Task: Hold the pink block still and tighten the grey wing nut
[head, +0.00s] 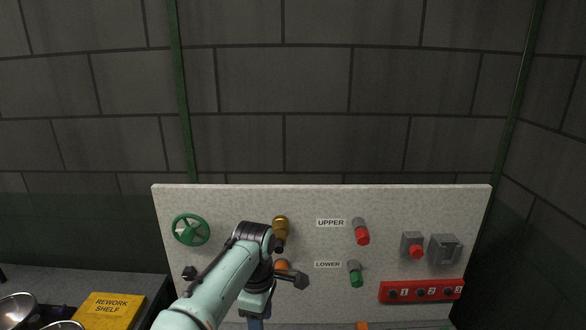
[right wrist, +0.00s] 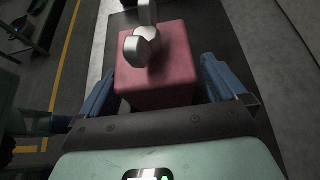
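In the right wrist view the pink block (right wrist: 165,82) is in the middle, a squarish block with the pale grey wing nut (right wrist: 138,50) on its face. My right gripper's two blue fingers (right wrist: 160,75) flank the block on either side. I cannot tell whether they press on it or stand just clear. In the head view my left arm reaches up from the bottom, and its blue gripper (head: 258,322) is cut off by the lower edge, so its opening is hidden. The block, the wing nut and my right gripper do not show in the head view.
A speckled panel (head: 320,295) stands ahead with a green handwheel (head: 190,230), red and green knobs, and a red numbered strip (head: 421,291). My left arm covers part of it. A yellow rework shelf box (head: 108,310) and metal bowls (head: 17,311) are at left.

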